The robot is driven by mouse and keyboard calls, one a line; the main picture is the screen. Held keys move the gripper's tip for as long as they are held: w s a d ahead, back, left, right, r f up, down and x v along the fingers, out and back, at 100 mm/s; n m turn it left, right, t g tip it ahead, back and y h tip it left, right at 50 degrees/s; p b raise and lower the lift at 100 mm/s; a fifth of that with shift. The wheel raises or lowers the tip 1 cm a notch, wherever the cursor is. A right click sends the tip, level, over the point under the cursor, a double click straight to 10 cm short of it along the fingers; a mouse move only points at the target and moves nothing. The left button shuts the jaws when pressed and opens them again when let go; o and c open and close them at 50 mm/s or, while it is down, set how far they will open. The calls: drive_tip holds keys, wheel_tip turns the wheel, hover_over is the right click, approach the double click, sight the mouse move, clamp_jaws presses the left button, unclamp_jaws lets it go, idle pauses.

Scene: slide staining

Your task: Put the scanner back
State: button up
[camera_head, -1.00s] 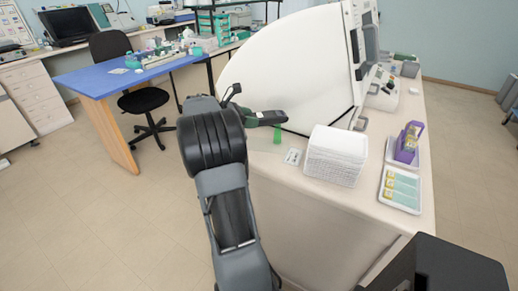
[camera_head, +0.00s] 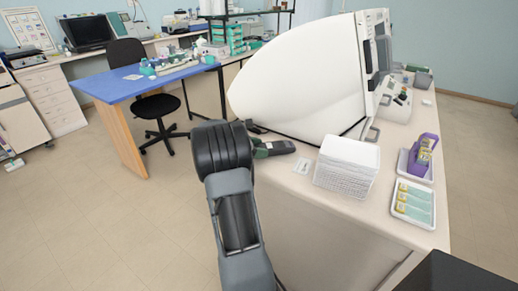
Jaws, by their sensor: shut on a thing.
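The scanner (camera_head: 279,148), a dark handheld device with some green near its left end, is at the left edge of the counter (camera_head: 302,189), in front of the large white machine (camera_head: 300,80). My gripper (camera_head: 256,143) is at the scanner's left end and shut on it. My own dark wrist hides most of the jaws. The scanner points to the right and appears low over the counter; whether it touches a holder or the counter top cannot be told. No holder shows clearly.
A white stacked basket (camera_head: 346,167) stands right of the scanner, with a small white card (camera_head: 302,166) between them. Farther right are a white tray (camera_head: 413,220) with slide packs and a purple rack (camera_head: 422,155). A blue table (camera_head: 140,82) is at left.

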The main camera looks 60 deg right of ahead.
drive_tip(key=o, duration=1)
drive_tip(key=shift+f, duration=0.1)
drive_tip(key=shift+o, duration=0.2)
drive_tip(key=shift+w+a+r, duration=0.15)
drive_tip(key=shift+r, duration=0.1)
drive_tip(key=v, duration=1.2)
drive_tip(key=s+a+f+m+t+y, duration=0.1)
drive_tip(key=s+a+m+t+y, duration=0.2)
drive_tip(key=a, duration=0.8)
drive_tip(key=s+a+f+m+t+y, duration=0.1)
drive_tip(key=s+a+m+t+y, duration=0.2)
drive_tip(key=a, duration=0.9)
drive_tip(key=s+a+f+m+t+y, duration=0.1)
drive_tip(key=s+a+m+t+y, duration=0.3)
drive_tip(key=a, duration=0.7)
drive_tip(key=shift+f+t+y, duration=0.4)
drive_tip(key=shift+t+y, duration=0.1)
drive_tip(key=shift+t, duration=0.4)
drive_tip(key=shift+a, duration=0.15)
